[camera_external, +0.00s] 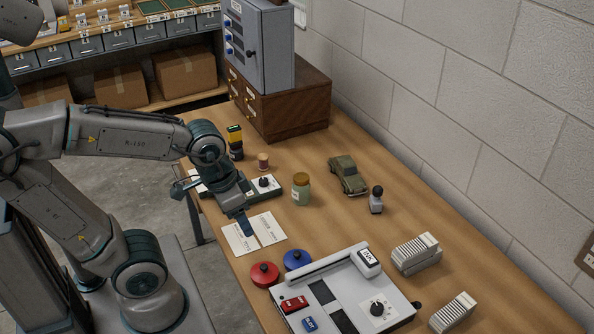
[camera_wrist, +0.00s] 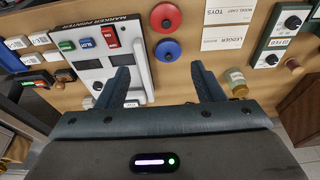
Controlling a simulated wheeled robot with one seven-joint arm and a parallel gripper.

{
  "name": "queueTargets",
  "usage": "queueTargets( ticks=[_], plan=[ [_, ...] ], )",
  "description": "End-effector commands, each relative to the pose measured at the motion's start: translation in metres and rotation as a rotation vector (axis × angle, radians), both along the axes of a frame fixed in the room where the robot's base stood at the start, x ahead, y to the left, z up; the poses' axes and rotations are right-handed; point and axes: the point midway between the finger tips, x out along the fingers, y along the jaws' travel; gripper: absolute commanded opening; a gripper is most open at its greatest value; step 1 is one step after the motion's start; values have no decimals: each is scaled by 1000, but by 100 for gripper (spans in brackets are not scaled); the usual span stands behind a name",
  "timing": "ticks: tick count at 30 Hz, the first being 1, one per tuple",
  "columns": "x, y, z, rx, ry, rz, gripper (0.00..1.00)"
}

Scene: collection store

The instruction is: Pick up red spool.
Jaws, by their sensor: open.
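The red spool (camera_external: 265,273) is a round red disc with a dark centre knob, flat on the table near its left edge, left of the marker printer. It also shows in the wrist view (camera_wrist: 165,17) at the top middle. A similar blue spool (camera_external: 297,260) lies close beside it, and in the wrist view the blue spool (camera_wrist: 168,50) appears between the red one and my fingers. My gripper (camera_wrist: 160,70) is open and empty. In the external view my gripper (camera_external: 213,210) is above the table, farther back than the red spool and apart from it.
The white marker printer (camera_external: 347,290) stands right of the spools, with red and blue blocks on it. Paper cards (camera_external: 254,234), a green jar (camera_external: 301,189), a toy car (camera_external: 347,176) and a stamp (camera_external: 376,200) are farther back. White card stacks (camera_external: 416,253) lie right. Cabinets (camera_external: 288,98) stand behind.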

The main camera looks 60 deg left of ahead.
Motion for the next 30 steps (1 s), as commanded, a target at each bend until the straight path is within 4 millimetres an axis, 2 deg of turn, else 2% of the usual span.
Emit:
queueTargets(
  ticks=[8, 11, 14, 18, 23, 30],
  plan=[
    [4, 1, 2, -1, 2, 9, 61],
    [18, 8, 8, -6, 10, 43, 61],
    [44, 21, 18, -15, 26, 111, 61],
    [90, 52, 31, -31, 52, 229, 61],
    [139, 95, 36, -49, 80, 365, 61],
    [200, 176, 26, -75, 120, 568, 61]
  ],
)
